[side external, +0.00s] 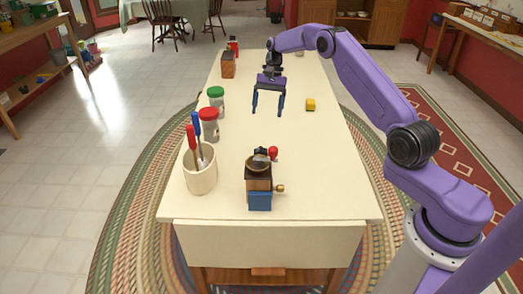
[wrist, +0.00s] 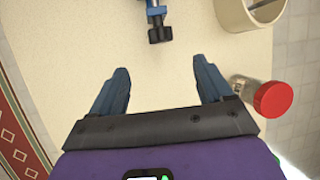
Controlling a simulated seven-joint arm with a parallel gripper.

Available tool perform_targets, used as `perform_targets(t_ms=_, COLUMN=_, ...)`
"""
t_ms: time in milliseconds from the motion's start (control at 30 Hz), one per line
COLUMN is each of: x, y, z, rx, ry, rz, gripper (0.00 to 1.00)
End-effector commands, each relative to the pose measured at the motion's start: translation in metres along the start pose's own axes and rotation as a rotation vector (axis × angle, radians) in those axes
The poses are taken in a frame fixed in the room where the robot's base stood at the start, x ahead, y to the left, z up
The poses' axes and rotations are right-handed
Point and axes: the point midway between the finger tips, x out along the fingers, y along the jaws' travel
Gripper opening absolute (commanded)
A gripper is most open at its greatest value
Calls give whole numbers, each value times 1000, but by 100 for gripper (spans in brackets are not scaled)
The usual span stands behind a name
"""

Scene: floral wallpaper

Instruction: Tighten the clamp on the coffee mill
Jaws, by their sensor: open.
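The coffee mill (side external: 258,172) stands upright near the front of the table, with a dark wooden body, a metal top and a brass knob on its right. A blue part (side external: 260,201) shows low on its front face, seemingly the clamp. In the wrist view a blue piece with a black end (wrist: 157,33) is at the top edge, mostly cut off; it looks like part of the clamp. My gripper (side external: 268,112) is open and empty above the table, farther back than the mill and apart from it. Its two blue fingers (wrist: 160,75) show wide apart in the wrist view.
A cream crock (side external: 200,178) with red- and blue-handled tools stands left of the mill. A red-lidded jar (side external: 209,126) and green-lidded jar (side external: 216,101) stand behind it. A wooden block (side external: 228,66) stands at the back. The table's right side is mostly clear.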

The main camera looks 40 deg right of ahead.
Motion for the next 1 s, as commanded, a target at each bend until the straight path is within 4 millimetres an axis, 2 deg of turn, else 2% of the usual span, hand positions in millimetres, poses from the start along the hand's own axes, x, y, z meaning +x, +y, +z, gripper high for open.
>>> perform_targets(t_ms=600, x=116, y=1, z=1, rx=1, ry=-4, rz=3, gripper=79)
perform_targets(t_ms=800, x=140, y=0, z=1, rx=2, ry=-2, rz=2, gripper=79)
perform_targets(t_ms=1000, x=149, y=0, z=0, rx=2, ry=0, rz=1, gripper=79)
